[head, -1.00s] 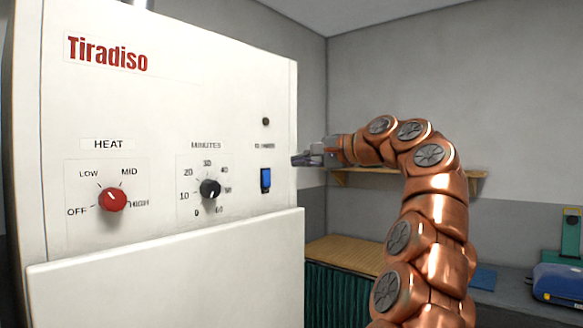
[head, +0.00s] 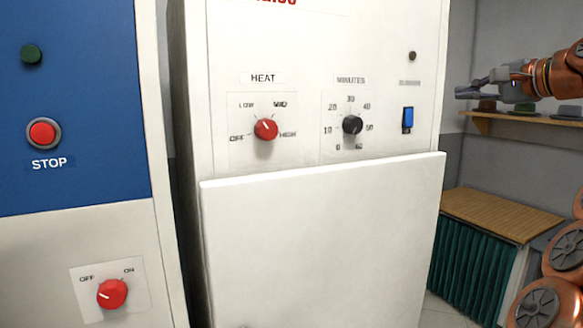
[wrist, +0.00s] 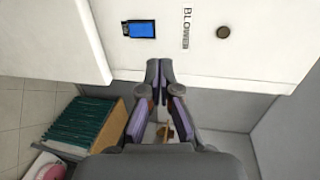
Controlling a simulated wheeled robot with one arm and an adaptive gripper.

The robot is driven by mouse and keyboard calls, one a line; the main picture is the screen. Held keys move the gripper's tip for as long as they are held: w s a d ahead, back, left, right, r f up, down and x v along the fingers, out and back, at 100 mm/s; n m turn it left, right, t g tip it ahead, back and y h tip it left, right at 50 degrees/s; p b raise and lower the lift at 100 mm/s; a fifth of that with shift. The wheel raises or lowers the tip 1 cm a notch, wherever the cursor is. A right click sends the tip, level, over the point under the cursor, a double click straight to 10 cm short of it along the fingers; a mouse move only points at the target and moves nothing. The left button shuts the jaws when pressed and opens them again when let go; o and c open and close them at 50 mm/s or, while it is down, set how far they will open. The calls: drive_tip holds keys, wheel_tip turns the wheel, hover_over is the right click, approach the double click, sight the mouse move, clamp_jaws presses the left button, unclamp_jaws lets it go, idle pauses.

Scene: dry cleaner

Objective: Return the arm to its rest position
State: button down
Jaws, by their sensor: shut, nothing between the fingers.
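My gripper (head: 466,94) is at the upper right of the head view, shut and empty, to the right of the white machine (head: 320,240) and pointing left toward it. It also shows in the wrist view (wrist: 158,64), where its two fingertips meet in front of the machine's panel. My copper-coloured arm is bent at the right edge of the head view, partly cut off by the frame. The blue blower switch (head: 407,119) is on the panel, and it also shows in the wrist view (wrist: 141,29). The gripper appears apart from the panel.
The panel also has a red heat knob (head: 265,129) and a black minutes knob (head: 352,125). A blue and white machine (head: 75,120) stands at left. A wooden-topped counter with a green curtain (head: 468,262) and a wall shelf (head: 545,122) with several items are at right.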

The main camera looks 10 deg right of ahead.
drive_tip(key=w+a+f+n+g+y, duration=0.1)
drive_tip(key=a+f+n+g, duration=0.25)
drive_tip(key=a+f, duration=0.65)
drive_tip(key=w+a+f+n+g+y, duration=0.15)
drive_tip(key=a+f+n+g, duration=0.35)
drive_tip(key=a, duration=0.9)
drive_tip(key=s+a+f+g, duration=0.1)
drive_tip(key=s+a+f, duration=0.45)
drive_tip(key=f, duration=0.35)
drive_tip(key=s+a+f+n+g+h, duration=0.3)
drive_tip(key=s+a+f+g, duration=0.15)
drive_tip(key=s+f, duration=0.75)
drive_tip(key=s+d+f+n+g+h, duration=0.3)
drive_tip(key=s+f+n, duration=0.1)
drive_tip(key=s+f, duration=1.1)
drive_tip(key=shift+s+d+f, duration=0.15)
drive_tip(key=shift+s+f, duration=0.1)
drive_tip(key=shift+s, duration=1)
